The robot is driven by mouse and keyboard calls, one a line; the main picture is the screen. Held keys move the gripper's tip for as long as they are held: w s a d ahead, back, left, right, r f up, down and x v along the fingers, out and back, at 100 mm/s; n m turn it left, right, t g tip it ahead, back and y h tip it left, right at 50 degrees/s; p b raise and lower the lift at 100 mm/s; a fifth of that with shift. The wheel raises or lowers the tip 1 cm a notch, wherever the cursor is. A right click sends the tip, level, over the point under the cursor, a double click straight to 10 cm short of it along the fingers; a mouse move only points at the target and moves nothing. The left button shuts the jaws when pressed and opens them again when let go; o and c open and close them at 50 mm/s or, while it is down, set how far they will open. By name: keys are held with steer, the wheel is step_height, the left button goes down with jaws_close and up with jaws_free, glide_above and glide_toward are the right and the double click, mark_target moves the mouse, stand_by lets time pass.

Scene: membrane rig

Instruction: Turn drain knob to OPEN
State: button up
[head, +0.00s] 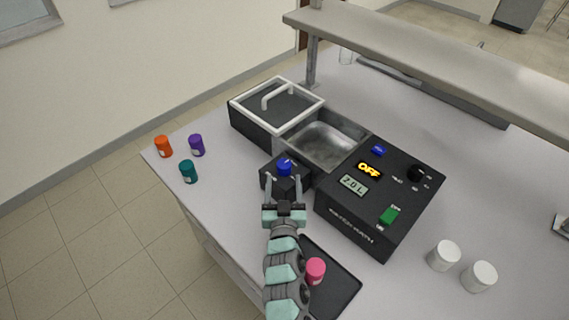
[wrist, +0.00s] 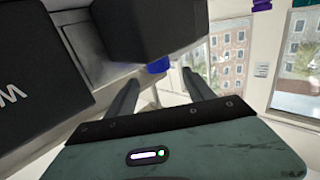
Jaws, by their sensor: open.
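The drain knob (head: 284,167) is a small blue knob on a black block (head: 290,183) at the front of the membrane rig, below the metal basin. My gripper (head: 284,182) is at this block, its two fingers apart, one on each side of the block's near part in the head view. In the wrist view the blue knob (wrist: 158,66) shows just beyond my open fingers (wrist: 160,85), partly hidden behind a dark block. I cannot tell whether the fingers touch the knob. Its OPEN marking is too small to read.
The metal basin (head: 325,140) and a lidded dark tank (head: 255,115) stand behind. The control box (head: 340,208) with an OFF display is at right. Orange (head: 163,146), purple (head: 196,145) and teal (head: 188,172) jars stand left. A pink jar (head: 316,270) is beside my arm on a dark tray (head: 340,290).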

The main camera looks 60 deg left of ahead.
mark_target(284, 168)
steer(key=x, duration=0.6)
steer(key=shift+w+a, duration=0.2)
steer(key=shift+a, duration=0.1)
steer(key=shift+w+a, duration=0.15)
steer(key=shift+a, duration=0.2)
jaws_close()
